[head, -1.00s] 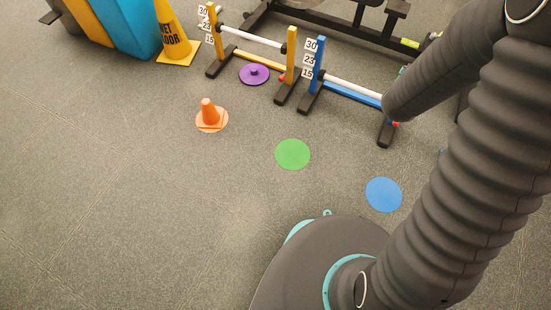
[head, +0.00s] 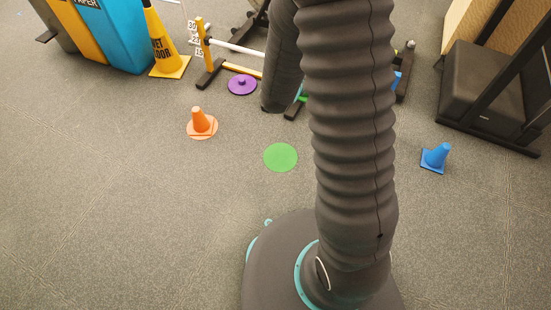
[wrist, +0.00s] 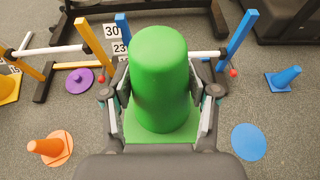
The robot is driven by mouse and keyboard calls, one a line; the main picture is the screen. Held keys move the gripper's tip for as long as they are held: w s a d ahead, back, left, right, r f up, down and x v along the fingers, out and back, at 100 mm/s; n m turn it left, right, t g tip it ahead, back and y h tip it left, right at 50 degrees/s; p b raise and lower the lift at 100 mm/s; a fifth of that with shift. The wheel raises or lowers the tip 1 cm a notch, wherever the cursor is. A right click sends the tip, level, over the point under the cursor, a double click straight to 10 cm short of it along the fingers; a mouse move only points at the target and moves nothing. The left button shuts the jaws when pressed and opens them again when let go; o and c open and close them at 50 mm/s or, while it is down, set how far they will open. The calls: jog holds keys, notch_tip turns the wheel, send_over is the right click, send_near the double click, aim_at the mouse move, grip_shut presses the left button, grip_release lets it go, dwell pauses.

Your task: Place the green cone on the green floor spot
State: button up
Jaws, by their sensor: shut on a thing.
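The green cone (wrist: 158,75) stands large in the middle of the wrist view, with its square base toward the bottom. My gripper (wrist: 160,98) is shut on it, one finger on each side. In the head view my arm hides most of the gripper and cone; only a small green bit (head: 304,98) shows beside it. The green floor spot (head: 281,157) lies bare on the floor, left of my arm in the head view. I do not see it in the wrist view.
An orange cone (head: 200,119) stands on an orange spot. A purple disc (head: 242,87) lies by the hurdles (head: 209,60). A blue cone (head: 437,155) stands at right, apart from the blue spot (wrist: 249,142).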

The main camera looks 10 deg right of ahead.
jog(key=s+d+f+m+g+h, duration=0.5)
jog(key=s+d+f+m+g, duration=0.4)
jog(key=s+d+m+g, duration=0.3)
jog(key=s+a+f+m+g+y+b, duration=0.1)
jog(key=s+a+f+m+g+y, duration=0.3)
jog(key=s+f+m+g+y, duration=0.9)
jog(key=w+a+f+m+t+y+b, duration=0.1)
jog(key=w+a+f+m+t+y, duration=0.2)
jog(key=w+a+m+t+y, duration=1)
jog(key=w+d+f+m+t+h, duration=0.25)
jog(key=w+d+m+t, duration=0.65)
jog(key=w+m, duration=0.55)
jog(key=shift+m+y, duration=0.35)
jog(key=shift+m, duration=0.3)
jog(key=shift+s+a+f+b, duration=0.4)
jog(key=shift+a+f, duration=1.45)
jog(key=shift+s+a+f+b, duration=0.4)
jog(key=shift+s+a+f, duration=0.05)
jog(key=shift+a+f, duration=1.35)
jog(key=shift+s+a+f+b, duration=0.4)
jog(key=shift+a+f, duration=1.45)
